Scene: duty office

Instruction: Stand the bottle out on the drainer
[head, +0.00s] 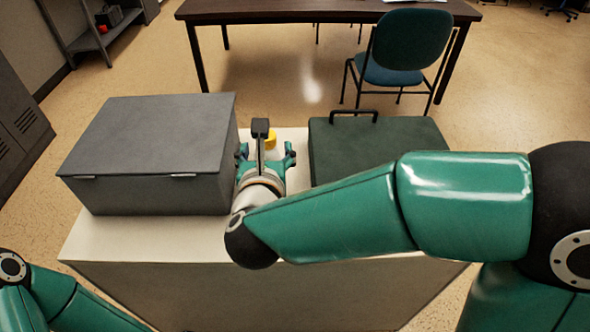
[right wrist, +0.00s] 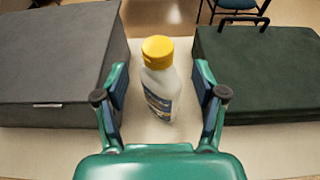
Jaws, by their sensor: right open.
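The bottle (right wrist: 158,82) is clear to whitish with a yellow cap and a label, and stands upright on the light worktop between the two boxes. In the head view only its yellow cap (head: 271,138) and a little of its top show past my right gripper (head: 266,160). In the right wrist view my right gripper (right wrist: 162,100) is open, with its fingers to either side of the near side of the bottle and a gap on both sides. My left arm shows at the lower left of the head view, but its gripper is out of view. I see no drainer that I can make out.
A grey lidded box (head: 150,140) stands left of the bottle, and a dark green case (head: 335,165) with a handle lies to the right. The white worktop (head: 130,240) is clear along its front left. A table (head: 330,12) and chair (head: 395,50) stand beyond.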

